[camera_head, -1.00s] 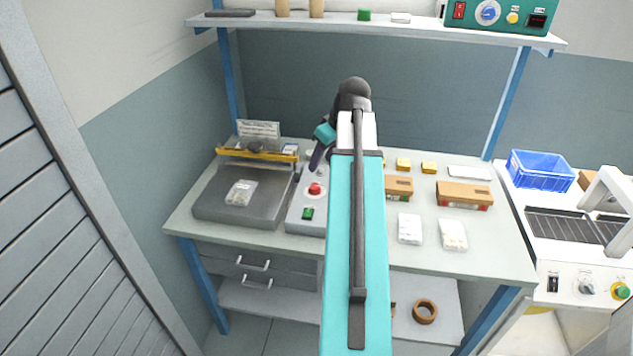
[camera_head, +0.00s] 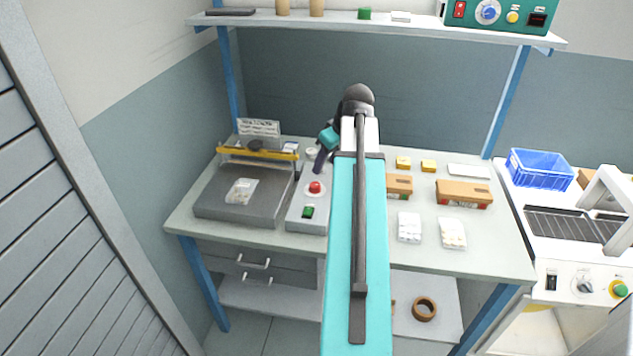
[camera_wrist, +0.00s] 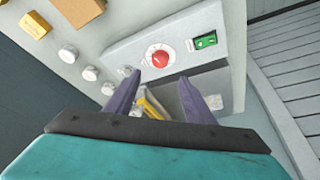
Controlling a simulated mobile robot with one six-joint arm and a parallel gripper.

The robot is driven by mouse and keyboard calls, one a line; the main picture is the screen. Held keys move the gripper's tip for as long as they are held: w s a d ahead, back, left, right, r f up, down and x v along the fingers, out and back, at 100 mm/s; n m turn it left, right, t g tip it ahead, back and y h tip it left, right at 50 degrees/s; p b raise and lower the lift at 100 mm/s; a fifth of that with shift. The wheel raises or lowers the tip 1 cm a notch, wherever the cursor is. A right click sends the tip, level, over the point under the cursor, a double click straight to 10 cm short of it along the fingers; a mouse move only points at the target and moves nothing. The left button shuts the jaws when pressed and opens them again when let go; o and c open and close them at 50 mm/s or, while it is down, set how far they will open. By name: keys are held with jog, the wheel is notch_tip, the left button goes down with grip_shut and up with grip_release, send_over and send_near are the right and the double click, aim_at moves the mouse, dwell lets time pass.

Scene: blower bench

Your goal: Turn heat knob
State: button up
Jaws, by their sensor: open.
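No label names the heat knob legibly. Candidates are a blue dial (camera_head: 488,12) on the green shelf unit and a dark knob (camera_head: 586,286) on the white machine at right. A grey control box (camera_head: 305,221) on the bench bears a red round knob or button (camera_head: 315,187) on a pale disc and a green switch (camera_head: 308,212). The red one (camera_wrist: 160,58) also shows in the wrist view, beyond my fingertips. My gripper (camera_wrist: 158,90) is open and empty, its dark fingers apart. In the head view my gripper (camera_head: 320,160) hangs behind the red one, partly hidden by my arm.
A bag sealer (camera_head: 240,205) with a yellow bar (camera_head: 257,153) stands left of the control box. Cardboard boxes (camera_head: 464,193) and white bags (camera_head: 452,233) lie to the right. The shelf (camera_head: 400,29) spans above; a blue crate (camera_head: 541,168) stands right.

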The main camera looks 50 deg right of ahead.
aim_at(315, 185)
jog(key=shift+p+x, duration=1.1)
jog(key=shift+x, duration=4.55)
jog(key=c, duration=1.1)
jog(key=shift+o, duration=0.2)
jog(key=shift+f, duration=0.1)
